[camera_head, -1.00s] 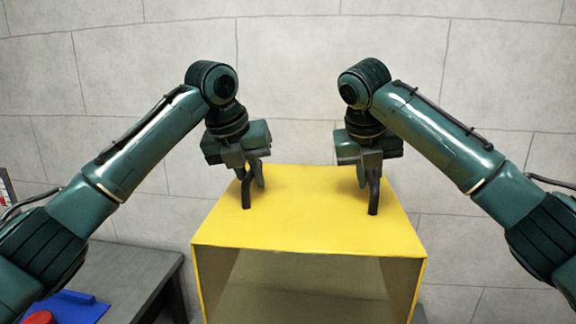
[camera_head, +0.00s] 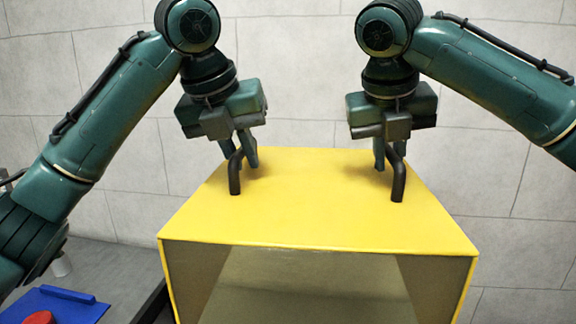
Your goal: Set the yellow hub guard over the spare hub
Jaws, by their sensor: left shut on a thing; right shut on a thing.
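The yellow hub guard (camera_head: 315,218) is a box-like cover with an open front side, in the middle of the head view. Two dark handles stand on its top. My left gripper (camera_head: 240,158) is shut on the left handle (camera_head: 235,178). My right gripper (camera_head: 389,158) is shut on the right handle (camera_head: 398,185). The guard hangs level between both arms, and its lower part is cut off by the picture's bottom edge. I do not see the spare hub.
A grey table (camera_head: 112,262) is at the lower left, partly behind the guard. A blue tray-like object (camera_head: 75,305) with a red round piece (camera_head: 39,318) lies there. A grey block wall (camera_head: 300,60) stands behind.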

